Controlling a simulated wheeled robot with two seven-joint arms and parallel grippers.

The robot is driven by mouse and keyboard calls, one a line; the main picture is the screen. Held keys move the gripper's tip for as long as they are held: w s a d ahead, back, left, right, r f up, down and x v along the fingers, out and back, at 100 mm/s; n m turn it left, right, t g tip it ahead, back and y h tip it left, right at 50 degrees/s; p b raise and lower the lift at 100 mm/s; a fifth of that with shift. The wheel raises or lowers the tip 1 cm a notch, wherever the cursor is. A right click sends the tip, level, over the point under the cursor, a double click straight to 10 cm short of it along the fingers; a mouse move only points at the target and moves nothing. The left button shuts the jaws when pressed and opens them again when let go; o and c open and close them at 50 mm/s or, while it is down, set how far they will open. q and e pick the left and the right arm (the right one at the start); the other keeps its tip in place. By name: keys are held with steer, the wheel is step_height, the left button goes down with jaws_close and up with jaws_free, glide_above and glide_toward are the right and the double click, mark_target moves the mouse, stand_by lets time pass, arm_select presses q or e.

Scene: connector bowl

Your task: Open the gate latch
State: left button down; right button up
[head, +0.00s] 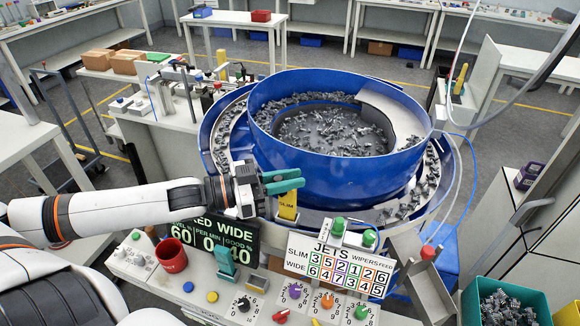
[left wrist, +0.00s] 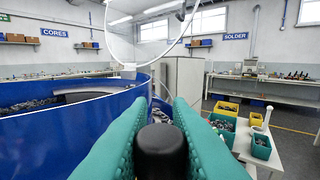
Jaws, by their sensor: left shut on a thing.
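My left gripper (head: 283,181) reaches in from the left over the front rim of the blue bowl, its teal fingers close together. In the left wrist view my left gripper (left wrist: 160,140) has a black rounded knob (left wrist: 160,150) between its fingers, and it is shut on it. In the head view a yellow upright lever marked SLIM (head: 288,206) stands directly below the fingers; its top is hidden by them. No part is plainly marked as the gate latch, and I cannot tell whether it is open. My right gripper is not seen.
The blue bowl (head: 300,158) with dark connectors fills the centre. In front are a control panel with knobs (head: 296,291), a JETS sign (head: 338,264), a red cup (head: 171,255) and a display (head: 213,237). A teal bin (head: 505,283) stands at right.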

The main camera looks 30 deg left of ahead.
arm_select(q)
steer(key=m+g+h, duration=0.1)
steer(key=s+m+g+h+b, duration=0.1)
steer(key=g, duration=0.1)
steer(key=shift+f+m+h, duration=0.1)
steer(key=shift+m+h, duration=0.2)
steer(key=shift+h, duration=0.1)
steer(key=m+g+b, duration=0.1)
steer(key=g+h+b, duration=0.1)
steer(key=shift+s+m+b, duration=0.35)
steer(key=shift+m, duration=0.05)
steer(key=shift+s+a+m+g+h+b, duration=0.4)
steer(key=shift+m+g+b, duration=0.85)
steer(key=shift+g+b, duration=1.15)
steer(key=shift+s+a+m+g+h+b, duration=0.4)
steer(key=shift+m+g+b, duration=1.05)
steer(key=shift+b, duration=1.7)
steer(key=shift+s+a+m+g+h+b, duration=0.2)
steer(key=shift+s+m+g+b, duration=0.65)
steer(key=shift+g+b, duration=1.6)
steer(key=shift+w+m+b, duration=0.25)
steer(key=shift+m+b, duration=0.1)
steer(key=shift+m, duration=0.1)
